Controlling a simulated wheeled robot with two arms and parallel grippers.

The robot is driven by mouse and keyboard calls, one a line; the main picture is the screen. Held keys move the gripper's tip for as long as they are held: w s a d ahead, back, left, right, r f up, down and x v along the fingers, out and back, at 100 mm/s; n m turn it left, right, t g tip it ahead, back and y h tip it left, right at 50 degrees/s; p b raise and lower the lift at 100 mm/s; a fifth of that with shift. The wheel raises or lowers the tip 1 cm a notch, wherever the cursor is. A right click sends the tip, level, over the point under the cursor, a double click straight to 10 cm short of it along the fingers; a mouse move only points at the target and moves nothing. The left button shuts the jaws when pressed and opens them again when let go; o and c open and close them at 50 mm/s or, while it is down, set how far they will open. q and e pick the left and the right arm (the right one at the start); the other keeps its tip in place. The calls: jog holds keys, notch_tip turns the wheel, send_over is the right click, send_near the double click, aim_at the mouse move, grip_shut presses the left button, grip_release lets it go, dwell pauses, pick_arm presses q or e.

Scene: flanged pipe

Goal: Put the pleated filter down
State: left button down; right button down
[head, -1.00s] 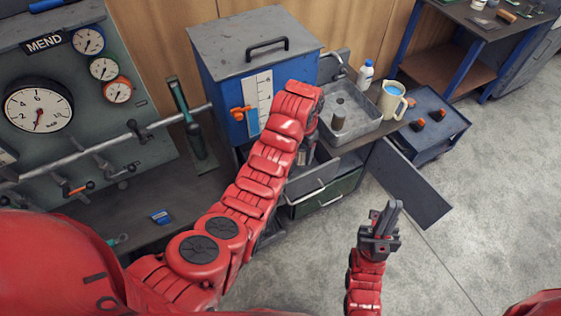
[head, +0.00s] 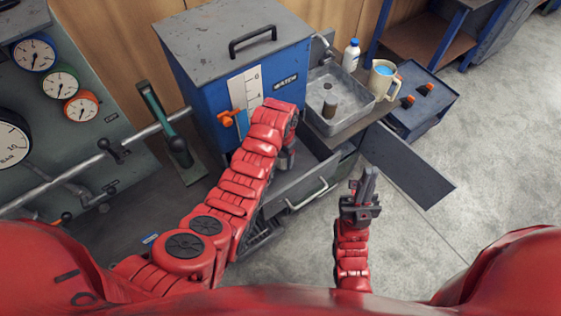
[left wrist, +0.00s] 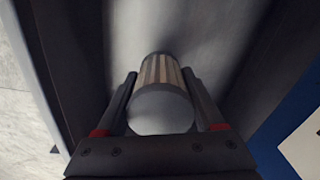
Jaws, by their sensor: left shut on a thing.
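The pleated filter (left wrist: 160,98) is a short cylinder with a pale, smooth round end and tan-and-grey pleats along its side. In the left wrist view it sits between the two fingers of my left gripper (head: 287,160), which is shut on it. In the head view this gripper points down into the open grey drawer (head: 316,190) under the bench; my arm hides most of it, and the filter cannot be made out there. The wrist view shows a grey floor behind the filter; I cannot tell whether they touch. My right gripper (head: 364,190) points up, empty, its fingers together.
The blue cabinet (head: 228,85) rises left of the drawer. Floor at right is clear.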

aim_at(282, 165)
pick_arm(q)
jog(key=shift+w+f, duration=0.1)
jog(key=shift+f, duration=1.05)
notch_tip(282, 165, down, 2)
jog(key=shift+f, duration=0.2)
jog(key=shift+f, duration=0.25)
grip_release()
jog(key=shift+r, duration=0.1)
